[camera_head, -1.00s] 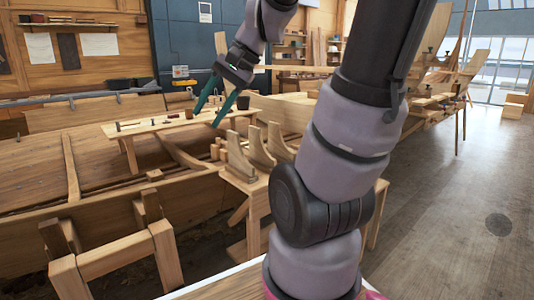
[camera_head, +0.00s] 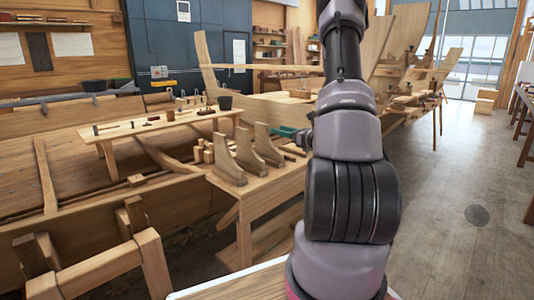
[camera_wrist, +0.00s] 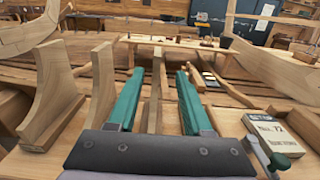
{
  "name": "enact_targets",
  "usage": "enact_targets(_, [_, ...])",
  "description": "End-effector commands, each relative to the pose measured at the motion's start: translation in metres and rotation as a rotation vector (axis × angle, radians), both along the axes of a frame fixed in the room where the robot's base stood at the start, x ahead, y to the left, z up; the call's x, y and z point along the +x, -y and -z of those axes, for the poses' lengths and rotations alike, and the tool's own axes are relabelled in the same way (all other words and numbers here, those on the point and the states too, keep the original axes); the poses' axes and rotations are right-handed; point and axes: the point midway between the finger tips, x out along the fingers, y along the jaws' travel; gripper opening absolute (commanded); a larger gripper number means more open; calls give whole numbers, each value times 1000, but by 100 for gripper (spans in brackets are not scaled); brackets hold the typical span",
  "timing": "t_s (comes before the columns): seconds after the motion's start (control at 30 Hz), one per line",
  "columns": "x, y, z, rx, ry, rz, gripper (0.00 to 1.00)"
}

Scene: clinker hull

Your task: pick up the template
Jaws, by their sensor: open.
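Several curved upright wooden pieces stand on a small bench (camera_head: 262,190); I cannot tell for certain which is the template. In the head view they are a near piece (camera_head: 225,160), a middle piece (camera_head: 247,152) and a far piece (camera_head: 267,146). In the wrist view a broad curved piece (camera_wrist: 50,95) and a narrower one (camera_wrist: 101,88) stand left of my gripper (camera_wrist: 158,76). Its green fingers are open, one either side of a thin upright wooden piece (camera_wrist: 155,92), with visible gaps.
A labelled block (camera_wrist: 272,132) and a dark clamp-like tool (camera_wrist: 258,150) lie right of my gripper. A long plank bench (camera_head: 160,124) with small tools and a dark pot (camera_head: 225,102) stands behind. The floor (camera_head: 440,210) at right is largely clear.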

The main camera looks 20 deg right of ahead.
Motion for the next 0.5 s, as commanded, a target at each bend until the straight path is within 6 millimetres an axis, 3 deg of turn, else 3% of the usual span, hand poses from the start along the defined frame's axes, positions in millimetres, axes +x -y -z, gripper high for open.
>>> enact_targets(0.23, [36,-13,1,3,1,3,50])
enact_targets(0.5, [57,-22,1,2,0,2,50])
